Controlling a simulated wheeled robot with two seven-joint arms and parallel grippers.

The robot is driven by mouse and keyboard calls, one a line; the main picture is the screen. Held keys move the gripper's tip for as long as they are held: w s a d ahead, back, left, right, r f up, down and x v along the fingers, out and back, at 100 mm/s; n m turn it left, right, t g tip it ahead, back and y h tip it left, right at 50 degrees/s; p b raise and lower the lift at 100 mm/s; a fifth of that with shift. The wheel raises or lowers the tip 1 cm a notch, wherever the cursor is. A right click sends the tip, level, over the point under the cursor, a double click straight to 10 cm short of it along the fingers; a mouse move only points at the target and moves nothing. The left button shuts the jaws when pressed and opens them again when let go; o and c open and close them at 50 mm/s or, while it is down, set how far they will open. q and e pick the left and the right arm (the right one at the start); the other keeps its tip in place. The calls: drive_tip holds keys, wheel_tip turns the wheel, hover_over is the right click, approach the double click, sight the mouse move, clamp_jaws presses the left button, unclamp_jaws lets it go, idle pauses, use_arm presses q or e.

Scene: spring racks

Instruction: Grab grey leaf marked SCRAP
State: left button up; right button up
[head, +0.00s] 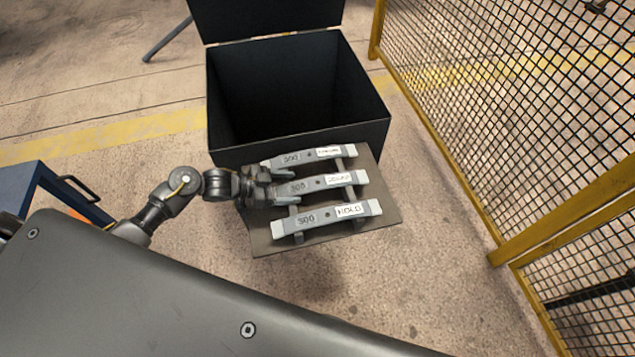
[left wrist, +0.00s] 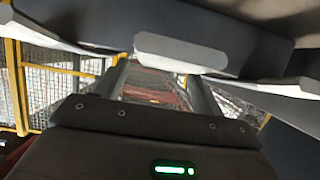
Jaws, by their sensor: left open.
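Three grey leaves lie in parallel on a small rack. The middle leaf (head: 320,184) has a white label whose print is small but looks like SCRAP. The near leaf (head: 322,219) is marked HOLD. The far leaf (head: 305,158) has a label I cannot read surely. My left gripper (head: 284,187) is open at the left end of the middle leaf, its fingers on either side of that end. In the left wrist view a white leaf end (left wrist: 170,50) shows between the fingertips (left wrist: 160,72); I cannot tell whether they touch it. My right gripper is not in view.
The leaves rest on stands on a brown board (head: 385,205). A black open box (head: 300,145) with a raised lid stands behind it. A yellow-framed mesh fence (head: 500,90) runs along the right. A blue cart (head: 35,185) stands at the left.

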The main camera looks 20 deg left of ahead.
sight(306, 186)
use_arm(q)
drive_tip(key=shift+x, duration=1.4)
clamp_jaws()
drive_tip(key=shift+r, duration=0.1)
